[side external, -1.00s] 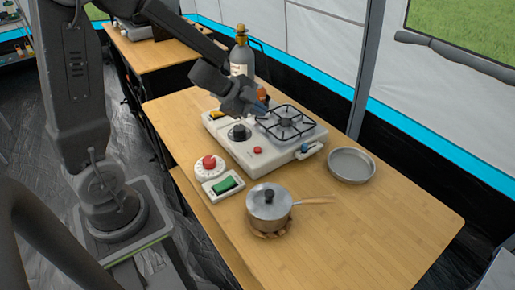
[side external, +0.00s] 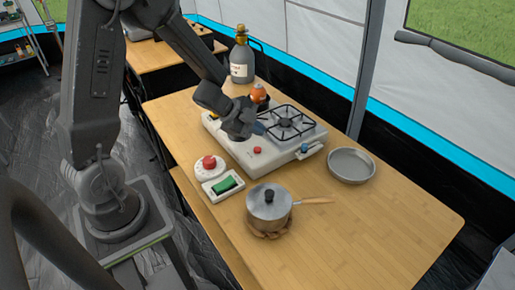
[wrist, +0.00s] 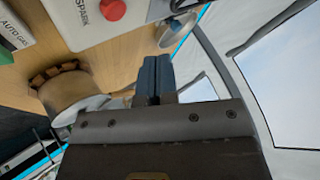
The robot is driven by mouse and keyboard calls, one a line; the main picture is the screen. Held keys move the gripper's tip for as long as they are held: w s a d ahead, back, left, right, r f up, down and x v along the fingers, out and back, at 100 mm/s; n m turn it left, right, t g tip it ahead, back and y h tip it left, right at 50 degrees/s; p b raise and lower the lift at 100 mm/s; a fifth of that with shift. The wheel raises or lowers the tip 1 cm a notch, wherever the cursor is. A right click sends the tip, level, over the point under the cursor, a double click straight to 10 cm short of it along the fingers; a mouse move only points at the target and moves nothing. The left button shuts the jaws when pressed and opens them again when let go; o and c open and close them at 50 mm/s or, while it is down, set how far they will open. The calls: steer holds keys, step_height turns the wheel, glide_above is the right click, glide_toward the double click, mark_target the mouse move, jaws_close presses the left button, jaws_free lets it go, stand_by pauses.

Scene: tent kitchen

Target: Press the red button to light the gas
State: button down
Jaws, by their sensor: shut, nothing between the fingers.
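A small red button (side external: 258,150) sits on the front of the white gas stove (side external: 252,164). In the wrist view the red button (wrist: 112,10) shows at the top, beside the word "SPARK". My gripper (side external: 258,128) is above the stove, just behind and above the red button, and apart from it as far as I can tell. In the wrist view my gripper (wrist: 154,62) is shut, its blue fingertips together with nothing between them. My wrist hides the black knob area of the stove. No flame shows on the burner (side external: 286,123).
A pot (side external: 268,205) with a wooden handle stands in front of the stove. A metal pan (side external: 351,165) is on the right. A bottle (side external: 242,62) stands behind.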

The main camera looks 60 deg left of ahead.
mark_target(257, 150)
steer(key=shift+f, duration=1.8)
steer(key=shift+f, duration=0.1)
stand_by(0.6)
steer(key=shift+f, duration=0.3)
steer(key=shift+f, duration=0.55)
stand_by(0.7)
steer(key=shift+r, duration=1)
steer(key=shift+r, duration=0.1)
steer(key=shift+r, duration=2.4)
